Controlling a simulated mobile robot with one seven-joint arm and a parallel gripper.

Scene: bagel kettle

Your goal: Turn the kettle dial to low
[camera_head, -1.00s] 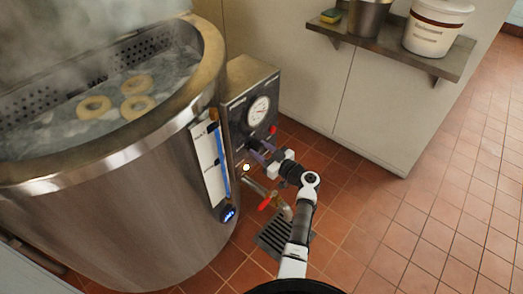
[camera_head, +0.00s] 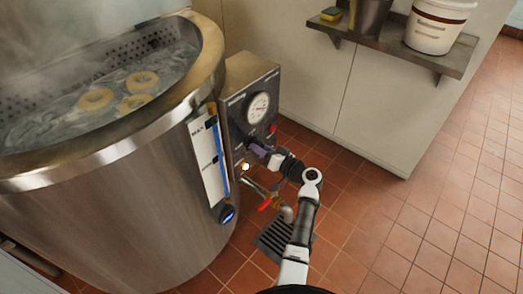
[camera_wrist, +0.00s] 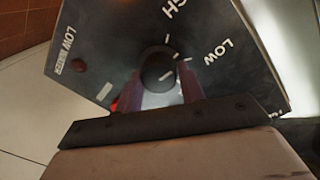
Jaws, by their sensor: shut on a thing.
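The kettle dial is a round black knob (camera_wrist: 158,72) on the dark control panel, seen in the wrist view. The purple fingers of my gripper (camera_wrist: 165,92) are shut on its sides. A pale mark on the knob lies roughly in line with the tick beside the word LOW (camera_wrist: 218,52). In the head view my gripper (camera_head: 258,150) is at the front of the control box (camera_head: 236,95), below the round gauge (camera_head: 258,107), and hides the knob.
The steel kettle (camera_head: 120,215) with bagels in steaming water stands left. A red-handled valve (camera_head: 264,204) and drain pipe (camera_head: 286,212) are below my gripper, above a floor grate (camera_head: 270,242). A shelf (camera_head: 400,45) holds a white bucket (camera_head: 436,25). The tiled floor at right is clear.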

